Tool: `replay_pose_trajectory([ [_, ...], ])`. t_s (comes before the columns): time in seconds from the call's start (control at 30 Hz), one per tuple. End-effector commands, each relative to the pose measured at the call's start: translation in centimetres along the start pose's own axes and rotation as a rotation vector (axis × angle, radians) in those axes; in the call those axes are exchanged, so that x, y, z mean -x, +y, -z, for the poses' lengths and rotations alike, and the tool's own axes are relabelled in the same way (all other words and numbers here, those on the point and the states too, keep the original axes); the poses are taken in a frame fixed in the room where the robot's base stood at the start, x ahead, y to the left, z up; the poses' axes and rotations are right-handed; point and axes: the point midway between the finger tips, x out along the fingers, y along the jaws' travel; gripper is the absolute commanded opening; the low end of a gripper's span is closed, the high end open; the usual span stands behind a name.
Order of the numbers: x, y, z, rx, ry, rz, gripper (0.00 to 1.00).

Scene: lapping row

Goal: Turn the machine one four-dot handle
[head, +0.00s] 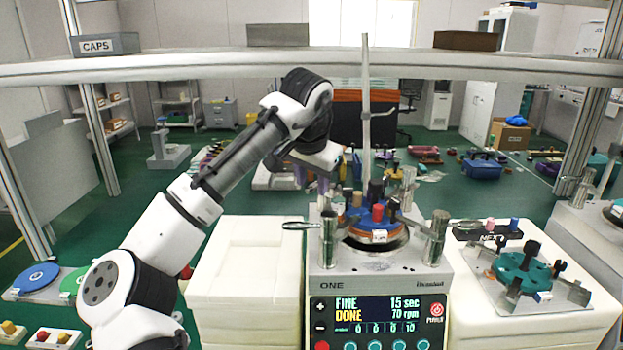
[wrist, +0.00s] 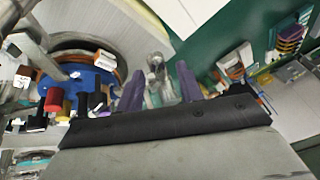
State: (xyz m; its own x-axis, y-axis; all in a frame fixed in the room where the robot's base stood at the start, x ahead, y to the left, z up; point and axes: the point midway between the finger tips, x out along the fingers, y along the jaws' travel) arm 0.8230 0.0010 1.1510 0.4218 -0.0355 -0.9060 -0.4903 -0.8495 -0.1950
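Machine one (head: 335,285), labelled ONE, stands in front of me. Its screen reads FINE, DONE, 15 sec, 70 rpm. Chrome posts stand around its plate: front left (head: 329,240), front right (head: 436,240) and back right (head: 408,187). Some have a lever handle, such as the one at front left (head: 298,226). I cannot make out dot marks on them. My gripper (head: 311,182) hangs over the machine's back left, purple fingers down. In the wrist view my gripper (wrist: 160,88) is open, with a chrome post (wrist: 156,65) showing between the fingers; contact cannot be told.
An orange and blue workpiece stack (head: 362,230) with red and black knobs sits on the plate. A tall thin upright (head: 366,110) rises behind it. White blocks (head: 245,265) stand left, and a teal fixture (head: 522,268) right. A shelf beam (head: 220,65) crosses above.

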Motion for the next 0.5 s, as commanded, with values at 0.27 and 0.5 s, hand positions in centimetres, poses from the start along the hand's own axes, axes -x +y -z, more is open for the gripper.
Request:
replay_pose_trajectory([
  [0.27,0.03,0.0,0.01,0.0,0.0,0.0,0.07],
  [0.5,0.05,0.0,0.01,0.0,0.0,0.0,0.0],
])
